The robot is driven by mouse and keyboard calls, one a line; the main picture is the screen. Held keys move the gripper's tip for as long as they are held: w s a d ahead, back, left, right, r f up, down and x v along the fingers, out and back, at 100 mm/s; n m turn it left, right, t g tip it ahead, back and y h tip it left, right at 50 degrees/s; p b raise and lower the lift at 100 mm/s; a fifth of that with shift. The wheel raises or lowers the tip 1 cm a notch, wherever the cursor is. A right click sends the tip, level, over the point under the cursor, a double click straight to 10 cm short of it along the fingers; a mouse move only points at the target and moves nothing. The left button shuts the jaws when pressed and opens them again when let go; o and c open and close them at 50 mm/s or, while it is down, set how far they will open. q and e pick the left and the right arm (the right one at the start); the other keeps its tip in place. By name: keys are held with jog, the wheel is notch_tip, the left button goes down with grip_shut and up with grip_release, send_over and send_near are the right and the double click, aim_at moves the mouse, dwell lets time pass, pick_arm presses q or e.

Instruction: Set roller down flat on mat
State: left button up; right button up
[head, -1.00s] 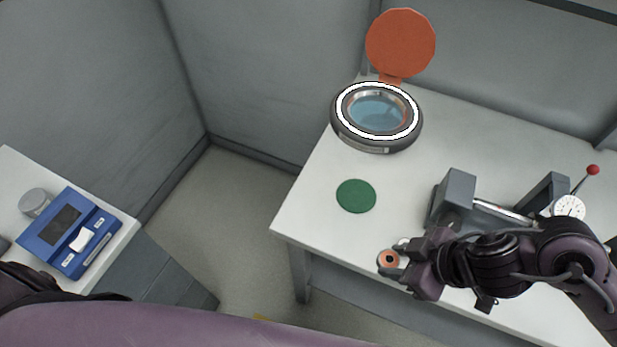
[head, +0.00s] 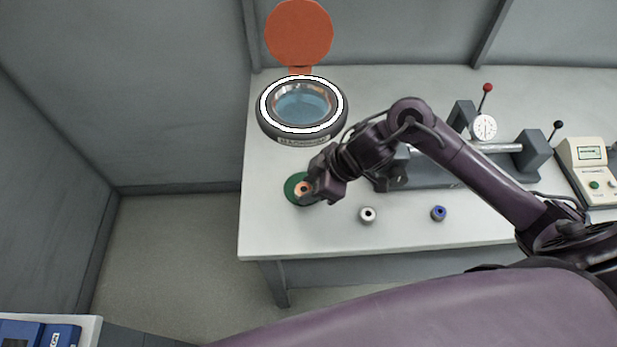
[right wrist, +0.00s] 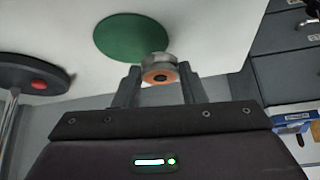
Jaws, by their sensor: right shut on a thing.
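The roller (head: 303,188) has an orange end face with a dark hole and a grey metal side. My right gripper (head: 310,189) is shut on it, over the round green mat (head: 293,196) on the white bench. In the right wrist view the roller (right wrist: 160,70) sits between the two fingers, its orange face towards the camera, overlapping the edge of the mat (right wrist: 128,36). I cannot tell whether the roller touches the mat. The gripper hides part of the mat in the head view. My left gripper is not in view.
A ring-lit magnifier (head: 265,119) with a raised orange lid (head: 299,33) stands behind the mat. A dial-gauge fixture (head: 535,151) and a cream meter (head: 577,160) lie farther right. The bench front is clear.

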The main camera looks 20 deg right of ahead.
jog(key=w, duration=0.2)
jog(key=w+d, duration=0.1)
jog(key=shift+w, duration=0.35)
jog(key=shift+s+f, duration=0.1)
jog(key=shift+f, duration=1.65)
jog(key=shift+f, duration=0.1)
jog(key=o, duration=1.1)
jog(key=shift+d+r, duration=0.1)
jog(key=shift+r, duration=0.15)
jog(key=v, duration=1.1)
jog(key=shift+s+d+r+p, duration=0.1)
jog(key=shift+s+r+p, duration=0.1)
jog(key=shift+r+p, duration=0.2)
